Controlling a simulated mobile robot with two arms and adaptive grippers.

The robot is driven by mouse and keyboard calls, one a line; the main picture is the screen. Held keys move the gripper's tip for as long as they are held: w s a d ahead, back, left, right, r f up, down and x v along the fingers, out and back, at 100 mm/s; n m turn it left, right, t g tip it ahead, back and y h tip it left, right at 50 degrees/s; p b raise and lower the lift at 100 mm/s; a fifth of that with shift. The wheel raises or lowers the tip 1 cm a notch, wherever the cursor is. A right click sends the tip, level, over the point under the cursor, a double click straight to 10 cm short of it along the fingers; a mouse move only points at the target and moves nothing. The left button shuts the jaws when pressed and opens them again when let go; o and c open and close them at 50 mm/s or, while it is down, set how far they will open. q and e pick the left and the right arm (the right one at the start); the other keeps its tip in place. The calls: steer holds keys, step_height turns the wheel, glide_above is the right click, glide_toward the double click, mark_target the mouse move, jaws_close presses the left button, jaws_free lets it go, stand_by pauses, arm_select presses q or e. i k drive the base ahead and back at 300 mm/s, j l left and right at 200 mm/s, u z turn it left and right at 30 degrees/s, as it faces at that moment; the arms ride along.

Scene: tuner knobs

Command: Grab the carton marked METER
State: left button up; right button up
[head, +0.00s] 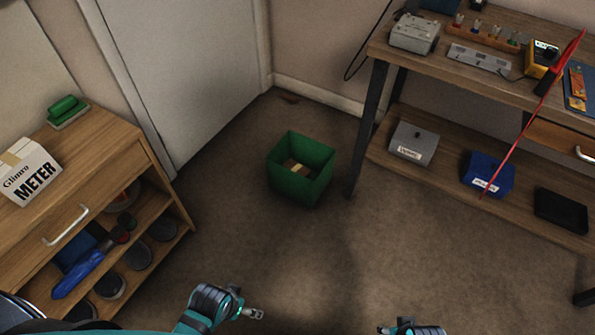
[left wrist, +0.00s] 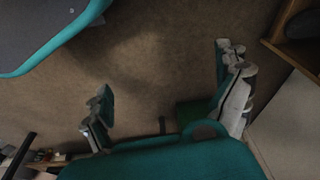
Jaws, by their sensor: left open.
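The white carton marked METER (head: 30,172) stands on top of the wooden cabinet at the left in the head view. Brown tape runs over its top edge. My left gripper (head: 252,313) is low in the head view, over the floor, right of the cabinet and well apart from the carton. In the left wrist view its two fingers (left wrist: 165,95) are spread wide with nothing between them. The carton does not show in the left wrist view. Of my right arm, only a part shows at the bottom edge of the head view; its fingers cannot be made out.
A green bin (head: 301,169) stands on the floor. A workbench (head: 478,77) with tools and a slanting red rod (head: 533,118) is at right. The middle floor is clear.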

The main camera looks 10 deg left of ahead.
mark_target(27, 169)
steer(key=u, duration=2.15)
steer(key=j, duration=0.1)
